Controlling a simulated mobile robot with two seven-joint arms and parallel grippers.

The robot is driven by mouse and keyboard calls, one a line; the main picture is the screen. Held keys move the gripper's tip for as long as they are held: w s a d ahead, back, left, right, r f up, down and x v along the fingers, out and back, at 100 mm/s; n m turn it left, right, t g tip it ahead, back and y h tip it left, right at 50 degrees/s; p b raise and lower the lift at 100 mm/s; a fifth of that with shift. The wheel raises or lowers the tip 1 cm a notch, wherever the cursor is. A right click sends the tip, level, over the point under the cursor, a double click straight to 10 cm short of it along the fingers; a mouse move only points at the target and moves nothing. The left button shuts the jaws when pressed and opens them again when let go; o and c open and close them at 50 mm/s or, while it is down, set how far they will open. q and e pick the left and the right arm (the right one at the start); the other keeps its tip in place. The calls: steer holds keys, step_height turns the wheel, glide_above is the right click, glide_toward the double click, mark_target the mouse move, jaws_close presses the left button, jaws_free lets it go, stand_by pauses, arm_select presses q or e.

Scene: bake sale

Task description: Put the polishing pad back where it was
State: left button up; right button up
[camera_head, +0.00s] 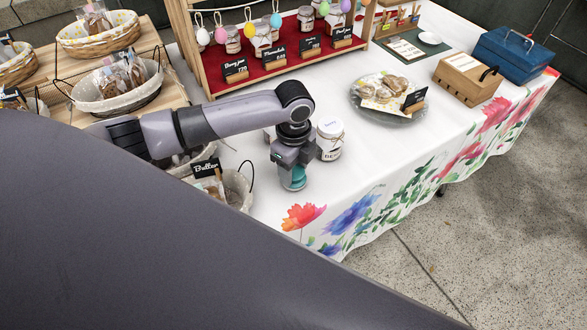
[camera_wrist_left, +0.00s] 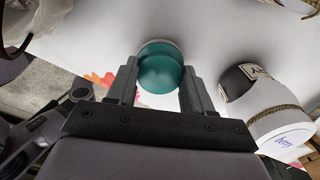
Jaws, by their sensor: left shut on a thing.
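A teal, rounded thing, which I take for the polishing pad (camera_head: 297,181), is between the fingers of my left gripper (camera_head: 292,168). In the left wrist view the teal pad (camera_wrist_left: 165,68) shows a smooth domed face between the two dark fingertips (camera_wrist_left: 160,85). My left gripper is shut on it and points down over the white tablecloth near the table's front edge. In the head view the fingers partly hide the pad, and I cannot tell whether it touches the cloth. My right gripper is not in view.
A white-lidded jar (camera_head: 330,138) stands close to the gripper's right, also in the left wrist view (camera_wrist_left: 272,112). A lined basket with a sign (camera_head: 238,188) is to its left. A plate of baked goods (camera_head: 391,116) lies further right. Clear cloth lies between jar and plate.

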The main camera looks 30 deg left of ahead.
mark_target(294, 172)
arm_select(q)
steer(key=shift+f, duration=0.4)
steer(key=shift+f, duration=0.15)
steer(key=o, duration=1)
step_height(294, 172, up, 12)
steer(key=shift+r+p, duration=0.2)
steer(key=shift+p, duration=0.25)
